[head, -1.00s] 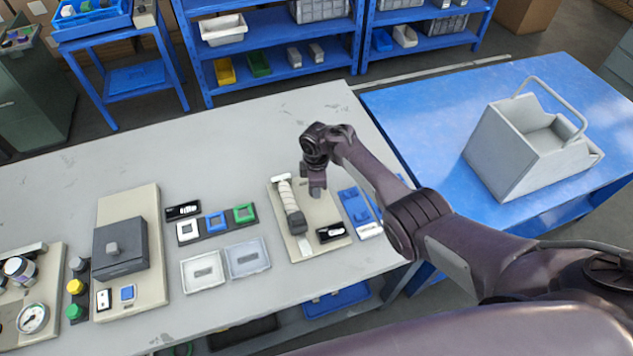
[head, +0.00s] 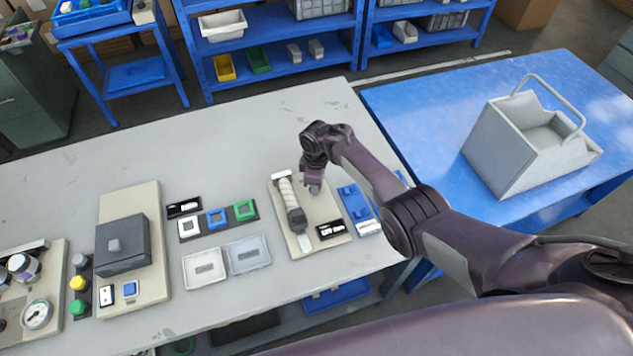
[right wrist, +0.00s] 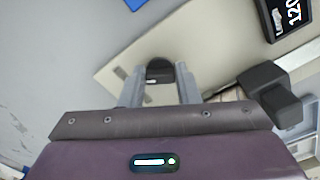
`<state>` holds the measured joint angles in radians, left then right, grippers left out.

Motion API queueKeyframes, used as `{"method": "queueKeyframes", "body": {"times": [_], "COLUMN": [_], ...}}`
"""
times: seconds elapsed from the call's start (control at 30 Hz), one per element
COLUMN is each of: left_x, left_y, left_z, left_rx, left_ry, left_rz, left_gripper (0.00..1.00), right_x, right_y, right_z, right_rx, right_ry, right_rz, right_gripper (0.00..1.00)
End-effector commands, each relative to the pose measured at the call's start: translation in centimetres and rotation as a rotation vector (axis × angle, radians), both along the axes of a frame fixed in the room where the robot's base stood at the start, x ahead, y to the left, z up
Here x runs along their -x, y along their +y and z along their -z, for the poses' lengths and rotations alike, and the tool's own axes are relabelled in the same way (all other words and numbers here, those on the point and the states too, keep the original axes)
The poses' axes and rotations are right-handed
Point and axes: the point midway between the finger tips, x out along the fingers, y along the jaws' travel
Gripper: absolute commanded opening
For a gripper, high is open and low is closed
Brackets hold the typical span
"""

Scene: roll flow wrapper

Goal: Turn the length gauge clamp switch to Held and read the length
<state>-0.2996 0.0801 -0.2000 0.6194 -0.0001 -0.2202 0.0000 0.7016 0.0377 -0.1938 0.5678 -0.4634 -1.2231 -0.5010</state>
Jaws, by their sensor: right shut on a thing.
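The length gauge is a beige board (head: 325,212) on the grey table, with a white ribbed roll and dark block (head: 293,210) on its left side. A black display (head: 331,230) is at its near right; it also shows in the right wrist view (right wrist: 291,16), partly cut off, with digits that look like 120. My right gripper (head: 315,188) is over the far right part of the board. In the right wrist view its fingers (right wrist: 160,88) are closed around a small black knob (right wrist: 160,71), which appears to be the clamp switch. Its setting is not readable. My left gripper is out of view.
Blue parts (head: 357,206) lie right of the board. Two shallow trays (head: 205,268) and a row of coloured frames (head: 217,220) are to its left. A grey box on a plate (head: 122,246) stands farther left. A grey bin (head: 510,150) is on the blue table.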

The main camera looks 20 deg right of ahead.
Motion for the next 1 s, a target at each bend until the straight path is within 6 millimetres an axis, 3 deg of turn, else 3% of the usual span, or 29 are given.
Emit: {"method": "queueKeyframes", "body": {"times": [0.03,0.2,0.53,1.0], "left_x": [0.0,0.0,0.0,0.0], "left_y": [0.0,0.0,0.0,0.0], "left_z": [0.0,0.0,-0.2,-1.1], "left_rx": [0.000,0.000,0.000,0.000], "left_ry": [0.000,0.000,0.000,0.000], "left_rz": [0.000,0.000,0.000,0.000], "left_gripper": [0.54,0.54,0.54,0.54], "right_x": [-0.2,-0.1,-0.1,-0.2], "right_y": [0.1,0.1,0.1,0.2], "right_z": [-0.2,-0.1,-0.6,-7.2], "right_rx": [-0.002,-0.001,-0.002,-0.003], "right_ry": [-0.006,-0.004,-0.003,-0.005], "right_rz": [0.000,-0.001,-0.002,-0.001], "right_gripper": [0.32,0.51,0.51,0.51]}}
